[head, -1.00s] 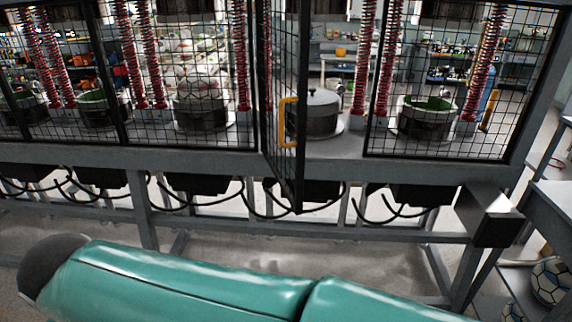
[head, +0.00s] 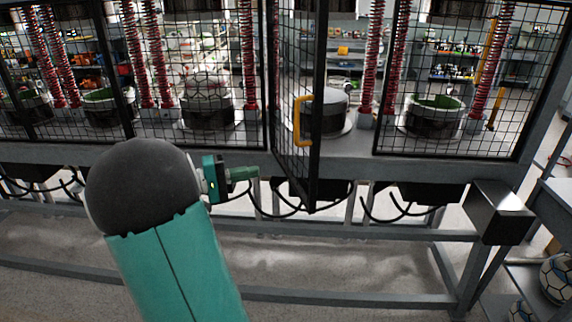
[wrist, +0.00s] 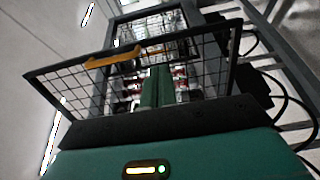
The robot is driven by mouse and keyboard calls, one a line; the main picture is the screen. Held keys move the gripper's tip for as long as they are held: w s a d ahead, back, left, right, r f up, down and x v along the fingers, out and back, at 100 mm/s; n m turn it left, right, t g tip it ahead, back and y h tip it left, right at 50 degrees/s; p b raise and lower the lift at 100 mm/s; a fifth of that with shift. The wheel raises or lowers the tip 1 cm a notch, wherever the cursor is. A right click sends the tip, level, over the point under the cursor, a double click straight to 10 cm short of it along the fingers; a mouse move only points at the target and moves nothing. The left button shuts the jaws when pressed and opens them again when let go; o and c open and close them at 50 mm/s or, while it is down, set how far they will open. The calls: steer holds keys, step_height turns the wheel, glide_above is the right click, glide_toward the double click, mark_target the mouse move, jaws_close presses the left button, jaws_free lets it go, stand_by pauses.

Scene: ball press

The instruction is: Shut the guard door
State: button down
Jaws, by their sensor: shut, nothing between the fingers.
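The guard door (head: 318,100) is a black-framed mesh panel. It stands open in the head view, swung out toward me from the front of the press. Its yellow handle (head: 297,120) is near the free edge. My gripper (head: 248,173) is shut and empty, to the left of the door and lower than the handle, apart from it. In the wrist view the door (wrist: 70,64) spans the picture beyond my green fingers (wrist: 158,86), with the handle (wrist: 112,57) up and to the left of them.
Fixed mesh panels (head: 450,90) flank the doorway. A round mould (head: 325,112) stands behind the open door. A grey box (head: 497,210) juts out at the lower right. Black cables hang under the press bed (head: 110,155). The floor in front looks clear.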

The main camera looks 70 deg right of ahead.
mark_target(311, 161)
steer(key=x, duration=1.4)
steer(key=shift+w, duration=0.1)
